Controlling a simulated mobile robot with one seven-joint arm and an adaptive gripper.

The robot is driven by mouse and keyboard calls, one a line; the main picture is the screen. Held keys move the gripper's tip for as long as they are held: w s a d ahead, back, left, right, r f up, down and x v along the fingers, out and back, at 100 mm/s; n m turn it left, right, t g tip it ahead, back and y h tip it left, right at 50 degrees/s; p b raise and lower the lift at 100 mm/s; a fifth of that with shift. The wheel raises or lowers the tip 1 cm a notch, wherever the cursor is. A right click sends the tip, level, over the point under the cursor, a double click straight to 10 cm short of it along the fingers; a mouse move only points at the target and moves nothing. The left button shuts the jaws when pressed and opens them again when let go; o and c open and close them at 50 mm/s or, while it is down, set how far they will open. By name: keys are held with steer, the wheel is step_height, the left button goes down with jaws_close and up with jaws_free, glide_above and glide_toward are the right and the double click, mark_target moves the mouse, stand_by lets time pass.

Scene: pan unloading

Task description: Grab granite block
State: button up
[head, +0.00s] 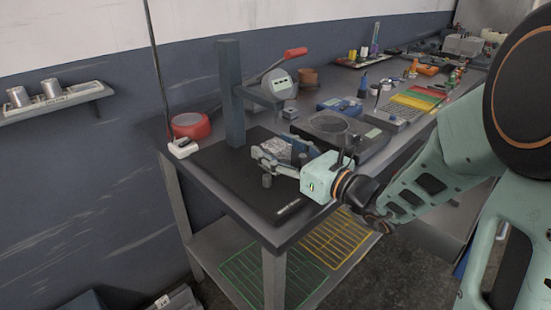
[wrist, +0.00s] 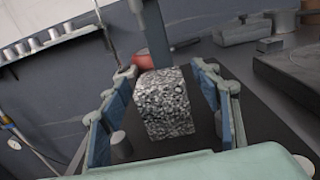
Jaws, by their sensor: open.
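The granite block (wrist: 166,104), speckled black, white and grey, stands on a black plate in the wrist view. It shows partly in the head view (head: 277,145), behind and between my fingers. My gripper (wrist: 166,82) is open, with one blue-padded finger to the left of the block and one to the right. A gap shows on each side, the wider one on the left. In the head view my gripper (head: 278,152) is low over the black plate (head: 225,172). The block's lower front edge is close to my gripper's body in the wrist view.
A dark upright post (head: 231,95) with a side arm stands behind the block. A black flat device (head: 340,132) lies to the right. The plate's left part is clear.

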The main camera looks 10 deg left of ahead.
steer(key=shift+a, duration=0.1)
steer(key=c, duration=1.5)
steer(key=shift+w+r, duration=0.1)
jaws_close()
